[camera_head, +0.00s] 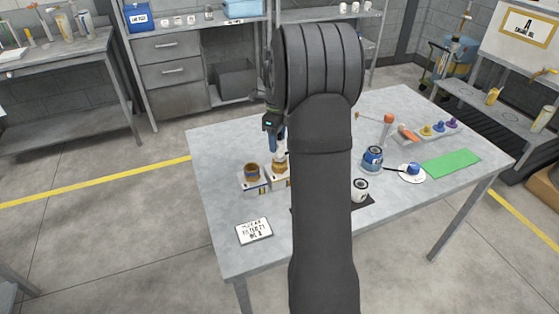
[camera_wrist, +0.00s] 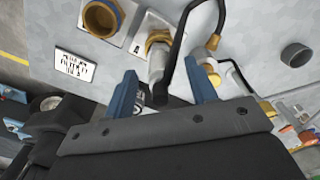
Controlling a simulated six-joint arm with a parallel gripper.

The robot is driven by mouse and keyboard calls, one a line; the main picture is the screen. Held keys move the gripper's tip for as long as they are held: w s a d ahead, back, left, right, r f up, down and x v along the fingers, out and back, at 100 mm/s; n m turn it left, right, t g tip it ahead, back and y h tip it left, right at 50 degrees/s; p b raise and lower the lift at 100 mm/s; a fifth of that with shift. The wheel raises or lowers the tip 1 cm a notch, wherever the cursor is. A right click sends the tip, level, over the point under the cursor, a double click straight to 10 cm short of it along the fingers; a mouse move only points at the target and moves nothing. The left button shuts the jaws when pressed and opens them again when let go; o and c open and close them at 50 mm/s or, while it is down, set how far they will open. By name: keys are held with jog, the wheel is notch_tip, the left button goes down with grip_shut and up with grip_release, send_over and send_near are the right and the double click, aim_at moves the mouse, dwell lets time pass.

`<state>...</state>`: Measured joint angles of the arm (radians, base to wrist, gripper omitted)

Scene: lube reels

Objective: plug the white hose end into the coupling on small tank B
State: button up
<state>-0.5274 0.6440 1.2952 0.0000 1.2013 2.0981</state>
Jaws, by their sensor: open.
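Two small white boxes with brass couplings stand side by side near the table's left front. In the head view, the left coupling is (camera_head: 251,173) and the right one is partly under my gripper (camera_head: 277,148). A whitish hose end (camera_wrist: 158,62) with a black hose (camera_wrist: 187,30) stands at the right coupling, between the blue fingers of my open gripper (camera_wrist: 162,88). I cannot tell whether it is seated. No label "B" is readable.
A lettered card (camera_head: 254,231) lies at the table's front left. My arm hides the table's middle. The table's left back is clear.

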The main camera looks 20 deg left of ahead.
jog(key=f, duration=0.4)
jog(key=shift+d+f, duration=0.35)
grip_shut()
jog(key=shift+r, duration=0.15)
